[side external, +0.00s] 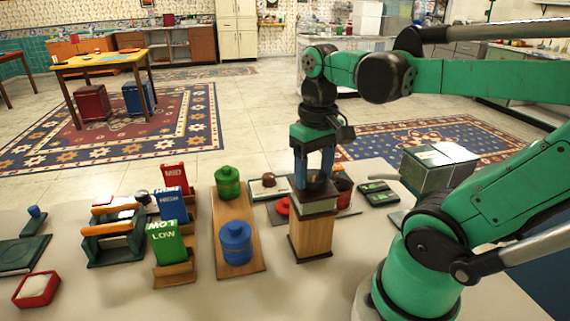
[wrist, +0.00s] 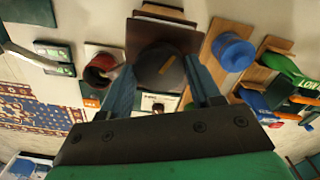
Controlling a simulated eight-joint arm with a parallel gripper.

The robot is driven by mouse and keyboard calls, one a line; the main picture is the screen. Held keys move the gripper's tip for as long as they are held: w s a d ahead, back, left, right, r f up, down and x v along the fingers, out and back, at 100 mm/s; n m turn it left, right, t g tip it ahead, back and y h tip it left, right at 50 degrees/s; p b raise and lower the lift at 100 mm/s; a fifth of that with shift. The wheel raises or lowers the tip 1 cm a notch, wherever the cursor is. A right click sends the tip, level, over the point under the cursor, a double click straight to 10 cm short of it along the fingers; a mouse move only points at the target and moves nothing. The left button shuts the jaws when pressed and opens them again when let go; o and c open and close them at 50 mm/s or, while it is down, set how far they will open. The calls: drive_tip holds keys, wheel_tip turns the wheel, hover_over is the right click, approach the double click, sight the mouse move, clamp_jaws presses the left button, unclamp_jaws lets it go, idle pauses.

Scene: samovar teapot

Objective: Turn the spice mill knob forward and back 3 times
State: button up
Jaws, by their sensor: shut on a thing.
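The spice mill (side external: 312,232) is a wooden box with a pale band and a dark top, standing upright on the counter. My gripper (side external: 315,180) points straight down over it, with its blue fingers at the top of the mill. In the wrist view, the dark round knob (wrist: 160,66) with a short light mark on it sits between the two fingers of my gripper (wrist: 162,78). The gripper is shut on the knob. In the side view the knob is mostly hidden by the fingers.
Left of the mill, a wooden board (side external: 222,208) holds a green canister (side external: 228,182) and a blue canister (side external: 236,243). Upright labelled cards (side external: 165,245) stand farther left. A grey metal box (side external: 438,170) is at the right.

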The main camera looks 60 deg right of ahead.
sight(314, 175)
drive_tip(key=m, duration=1.2)
idle(0.5)
drive_tip(key=o, duration=1.3)
drive_tip(key=shift+r, duration=2.85)
